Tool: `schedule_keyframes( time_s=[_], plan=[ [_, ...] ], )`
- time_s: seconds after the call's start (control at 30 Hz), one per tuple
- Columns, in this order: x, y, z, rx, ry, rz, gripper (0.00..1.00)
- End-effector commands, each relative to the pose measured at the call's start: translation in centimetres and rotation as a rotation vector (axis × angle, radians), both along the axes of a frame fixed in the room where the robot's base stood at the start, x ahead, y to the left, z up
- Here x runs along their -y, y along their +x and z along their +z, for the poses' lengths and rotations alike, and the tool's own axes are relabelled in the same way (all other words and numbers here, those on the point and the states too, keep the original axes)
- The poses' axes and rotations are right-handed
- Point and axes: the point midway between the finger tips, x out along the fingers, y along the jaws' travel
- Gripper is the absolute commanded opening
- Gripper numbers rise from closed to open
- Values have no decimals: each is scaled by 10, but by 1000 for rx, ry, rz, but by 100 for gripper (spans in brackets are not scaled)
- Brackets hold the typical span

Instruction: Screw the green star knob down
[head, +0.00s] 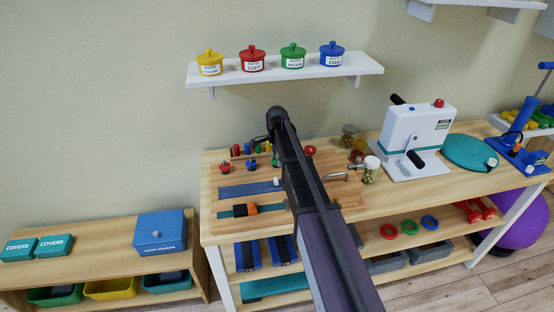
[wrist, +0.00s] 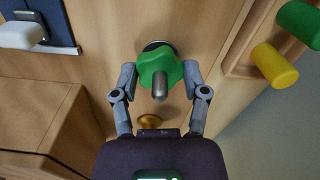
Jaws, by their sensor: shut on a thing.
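The green star knob (wrist: 158,68) is in the middle of the wrist view, against a wooden board (wrist: 95,52). A grey metal stud (wrist: 160,88) sticks out through its centre, and a dark ring shows behind it. My gripper (wrist: 160,72) is shut on the knob, with one grey finger at its left side and one at its right. In the head view my arm hides the gripper and most of the knob's surroundings. I cannot tell from these views whether the knob touches the board.
A brass knob (wrist: 149,121) sits just below the green one. A green peg (wrist: 298,22) and a yellow peg (wrist: 274,66) are at the right. In the head view a jar (head: 371,170) and a white crank machine (head: 415,138) stand right of my arm. A shelf (head: 290,76) with pots hangs above.

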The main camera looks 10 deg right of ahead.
Motion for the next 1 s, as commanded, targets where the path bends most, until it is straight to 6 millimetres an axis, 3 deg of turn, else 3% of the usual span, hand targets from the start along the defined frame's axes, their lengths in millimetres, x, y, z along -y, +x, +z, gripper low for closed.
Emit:
schedule_keyframes(
  time_s=[1.0],
  plan=[
    [0, 5, 1, 5, 2, -966, 10]
  ],
)
